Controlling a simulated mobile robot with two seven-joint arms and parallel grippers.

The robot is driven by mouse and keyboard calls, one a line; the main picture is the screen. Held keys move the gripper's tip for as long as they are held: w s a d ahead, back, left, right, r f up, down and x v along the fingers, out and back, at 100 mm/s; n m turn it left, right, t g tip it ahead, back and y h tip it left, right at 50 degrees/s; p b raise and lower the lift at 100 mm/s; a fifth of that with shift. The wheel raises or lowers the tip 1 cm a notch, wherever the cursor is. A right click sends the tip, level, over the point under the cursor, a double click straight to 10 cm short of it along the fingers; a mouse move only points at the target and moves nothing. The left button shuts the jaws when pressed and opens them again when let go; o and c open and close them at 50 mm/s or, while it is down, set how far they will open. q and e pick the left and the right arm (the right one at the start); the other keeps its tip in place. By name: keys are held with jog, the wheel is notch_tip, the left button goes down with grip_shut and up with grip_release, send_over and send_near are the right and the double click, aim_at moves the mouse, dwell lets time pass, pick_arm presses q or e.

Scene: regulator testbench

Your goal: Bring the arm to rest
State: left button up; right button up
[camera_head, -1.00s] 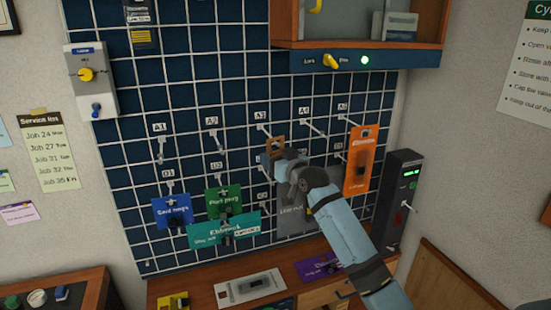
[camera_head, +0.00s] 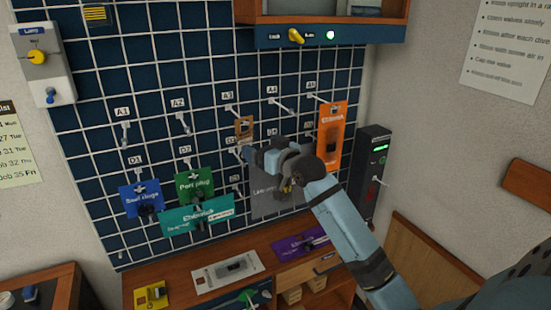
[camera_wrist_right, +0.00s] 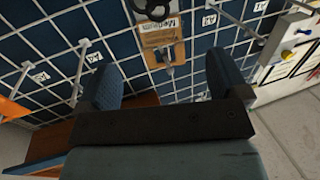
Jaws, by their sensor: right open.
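My right gripper (camera_head: 246,152) is in front of the wire grid panel (camera_head: 90,150), just below a small tan card (camera_head: 244,127) hanging under the A3 label. The right wrist view shows its two blue-grey fingers (camera_wrist_right: 163,75) spread apart with nothing held between them. In that view the tan card (camera_wrist_right: 162,38), with a black ring-shaped part, hangs beyond the fingertips, apart from them. My right arm reaches in from the lower right and partly covers a grey card (camera_head: 268,195). My left gripper is not in view.
An orange card (camera_head: 332,140) hangs right of my gripper. Blue (camera_head: 141,198), green (camera_head: 193,184) and teal (camera_head: 197,216) cards hang to the left. A dark box with a green display (camera_head: 370,165) stands at right. A wooden bench (camera_head: 140,283) with cards is below.

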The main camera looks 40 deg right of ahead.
jog(key=s, duration=0.6)
jog(key=s+a+f+n+g+y, duration=0.15)
jog(key=s+a+f, duration=0.3)
jog(key=f, duration=0.65)
jog(key=s+a+f+g, duration=0.2)
jog(key=s+a+f, duration=0.3)
jog(key=f, duration=0.5)
jog(key=s+a+f+g, duration=0.2)
jog(key=s+a+f, duration=0.3)
jog(key=f, duration=0.6)
jog(key=s+a+f+n+g+y, duration=0.1)
jog(key=s+a+f, duration=0.7)
jog(key=s+a, duration=0.2)
jog(key=shift+s+f, duration=0.2)
jog(key=shift+s, duration=0.4)
jog(key=shift+g, duration=0.25)
